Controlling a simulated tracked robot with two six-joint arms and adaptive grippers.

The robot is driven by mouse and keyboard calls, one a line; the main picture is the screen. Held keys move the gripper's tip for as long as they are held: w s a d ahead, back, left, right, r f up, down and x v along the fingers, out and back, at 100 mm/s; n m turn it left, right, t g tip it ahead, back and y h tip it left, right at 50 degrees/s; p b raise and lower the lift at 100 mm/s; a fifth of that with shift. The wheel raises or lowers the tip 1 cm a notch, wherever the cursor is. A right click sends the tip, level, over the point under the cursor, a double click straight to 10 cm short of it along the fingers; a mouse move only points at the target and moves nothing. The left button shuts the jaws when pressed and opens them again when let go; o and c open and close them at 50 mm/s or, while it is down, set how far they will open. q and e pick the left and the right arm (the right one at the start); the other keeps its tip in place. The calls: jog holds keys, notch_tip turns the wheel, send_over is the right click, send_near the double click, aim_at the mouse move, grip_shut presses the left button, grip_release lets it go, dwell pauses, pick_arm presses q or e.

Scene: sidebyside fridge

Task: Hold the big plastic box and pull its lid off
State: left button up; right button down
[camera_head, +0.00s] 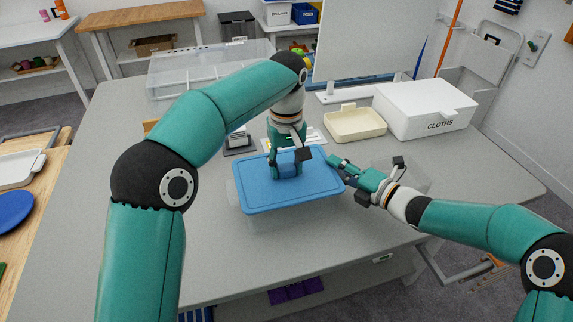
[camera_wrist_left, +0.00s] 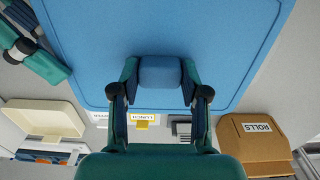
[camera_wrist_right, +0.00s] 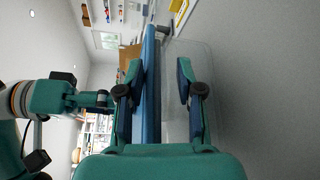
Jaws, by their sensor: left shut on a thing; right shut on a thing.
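The big plastic box (camera_head: 285,218) is clear and stands near the front middle of the grey table. Its blue lid (camera_head: 258,190) lies flat over its top, with no clear gap visible. My left gripper (camera_head: 287,172) reaches down from above and is shut on the lid's raised blue handle (camera_wrist_left: 160,72). My right gripper (camera_head: 343,172) is shut on the box at its right end. In the right wrist view the blue lid (camera_wrist_right: 152,90) shows edge-on between the fingers, beside the clear wall (camera_wrist_right: 172,110). The exact finger contact is hard to tell.
A white CLOTHS box (camera_head: 425,112) and a cream tray (camera_head: 353,125) stand at the back right. A large clear bin (camera_head: 195,72) is at the back left. A brown ROLLS box (camera_wrist_left: 255,140) shows in the left wrist view. The table's left side is clear.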

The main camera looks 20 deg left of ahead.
pick_arm(q)
jog(key=shift+s, duration=0.1)
pick_arm(e)
jog(key=shift+d+f, duration=0.1)
jog(key=shift+f, duration=0.25)
dwell(0.4)
jog(key=c, duration=0.7)
grip_release()
jog(key=shift+r, duration=0.1)
jog(key=shift+s+d+r, duration=0.1)
jog(key=shift+d, duration=0.05)
jog(key=v, duration=1.1)
jog(key=shift+s+d, duration=0.2)
jog(key=shift+s, duration=0.05)
pick_arm(q)
jog(key=o, duration=1.3)
jog(key=shift+c, duration=0.2)
